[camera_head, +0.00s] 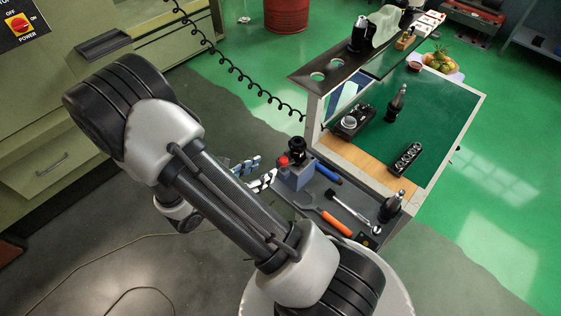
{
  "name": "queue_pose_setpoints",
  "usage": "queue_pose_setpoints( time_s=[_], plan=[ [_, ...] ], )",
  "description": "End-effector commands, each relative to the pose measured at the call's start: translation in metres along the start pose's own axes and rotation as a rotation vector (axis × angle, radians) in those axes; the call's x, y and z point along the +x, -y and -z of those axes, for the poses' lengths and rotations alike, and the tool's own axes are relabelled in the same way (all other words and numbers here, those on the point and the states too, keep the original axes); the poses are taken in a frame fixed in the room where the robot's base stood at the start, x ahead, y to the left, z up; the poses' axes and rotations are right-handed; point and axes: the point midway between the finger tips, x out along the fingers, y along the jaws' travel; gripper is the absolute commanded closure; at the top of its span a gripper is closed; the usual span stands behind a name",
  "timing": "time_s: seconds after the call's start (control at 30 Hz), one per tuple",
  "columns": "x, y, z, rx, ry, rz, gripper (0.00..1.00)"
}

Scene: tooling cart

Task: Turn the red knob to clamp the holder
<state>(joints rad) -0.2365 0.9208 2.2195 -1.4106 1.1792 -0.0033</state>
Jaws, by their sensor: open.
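The red knob (283,161) is small and sits on the left side of a grey-blue clamping block (297,178) on the cart's lower shelf. A black tool holder (297,150) stands upright in the top of the block. My gripper (262,172) is just left of the knob, with its two light fingers apart and nothing seen between them. The fingertips are close to the knob; I cannot tell whether they touch it. My arm crosses the left and middle of the view and hides the gripper's base.
The shelf (318,188) also bears a blue-handled tool (328,172), an orange-handled tool (334,222), a ratchet (352,208) and another black holder (391,206). The green cart top (440,120) rises behind. A coiled black cable (240,72) hangs at the upper left, beside a green machine (60,110).

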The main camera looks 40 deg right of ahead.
Motion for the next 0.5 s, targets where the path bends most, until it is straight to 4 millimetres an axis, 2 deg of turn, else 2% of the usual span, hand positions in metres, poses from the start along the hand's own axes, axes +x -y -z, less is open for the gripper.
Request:
queue_pose_setpoints(
  time_s=[0.03, 0.2, 0.33, 0.5],
  plan=[
    [0.013, 0.002, 0.001, 0.001, -0.001, 0.007, 0.57],
    [0.049, 0.002, 0.001, 0.003, -0.001, 0.006, 0.57],
    [0.071, 0.001, 0.001, 0.003, -0.001, 0.005, 0.57],
    [0.089, 0.001, 0.0, 0.002, -0.001, 0.002, 0.57]
  ],
)
